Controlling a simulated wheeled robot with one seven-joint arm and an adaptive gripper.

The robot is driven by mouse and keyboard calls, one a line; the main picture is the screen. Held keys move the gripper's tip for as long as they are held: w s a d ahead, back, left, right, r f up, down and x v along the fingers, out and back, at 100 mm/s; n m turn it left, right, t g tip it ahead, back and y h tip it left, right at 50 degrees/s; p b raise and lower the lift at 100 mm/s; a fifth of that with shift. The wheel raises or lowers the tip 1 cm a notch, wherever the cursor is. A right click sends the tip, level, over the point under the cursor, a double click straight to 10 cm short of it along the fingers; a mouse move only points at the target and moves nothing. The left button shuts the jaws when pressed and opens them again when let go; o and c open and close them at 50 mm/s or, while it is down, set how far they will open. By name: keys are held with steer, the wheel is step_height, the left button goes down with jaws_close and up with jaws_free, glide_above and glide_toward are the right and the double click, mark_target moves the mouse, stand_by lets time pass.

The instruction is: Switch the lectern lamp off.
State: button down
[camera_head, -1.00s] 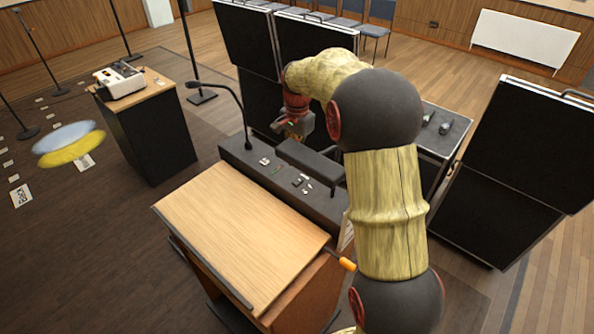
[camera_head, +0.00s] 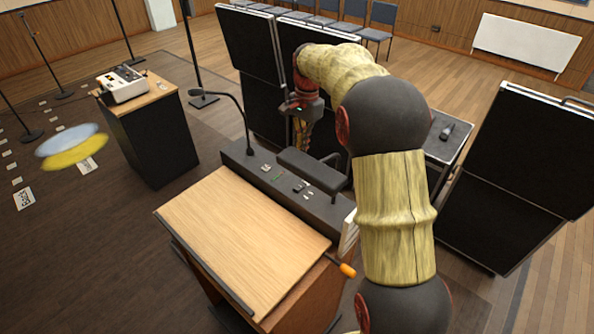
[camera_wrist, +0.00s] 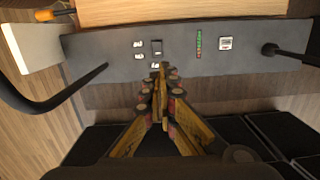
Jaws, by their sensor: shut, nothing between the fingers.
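The lectern (camera_head: 240,220) has a sloped wooden top with a dark control panel (camera_head: 235,153) along its far edge. A dark lamp head (camera_head: 312,168) on a bent stem hangs over the panel's right part; its stem (camera_wrist: 65,90) shows at left in the wrist view. I cannot tell whether it is lit. The wrist view shows a black rocker switch (camera_wrist: 157,47), small white-marked controls (camera_wrist: 138,50), a green indicator strip (camera_wrist: 199,43) and a white square control (camera_wrist: 225,43). My gripper (camera_wrist: 160,72) is shut and empty, its tips overlapping the panel edge near the rocker; contact is unclear.
A gooseneck microphone (camera_head: 240,110) rises from the panel's left end. An orange-handled tool (camera_head: 346,270) sticks out at the lectern's right side. A cabinet (camera_head: 150,135) with a device stands left.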

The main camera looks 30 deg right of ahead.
mark_target(296, 188)
steer(key=shift+s+a+r, duration=0.1)
steer(key=shift+a+r, duration=0.3)
steer(key=shift+r, duration=0.1)
steer(key=shift+f, duration=0.1)
steer(key=f, duration=0.4)
steer(key=a+f, duration=0.1)
steer(key=f, duration=0.4)
steer(key=f+b, duration=0.1)
steer(key=f, duration=0.3)
steer(key=shift+s+a+f, duration=0.3)
steer(key=shift+a+f, duration=0.05)
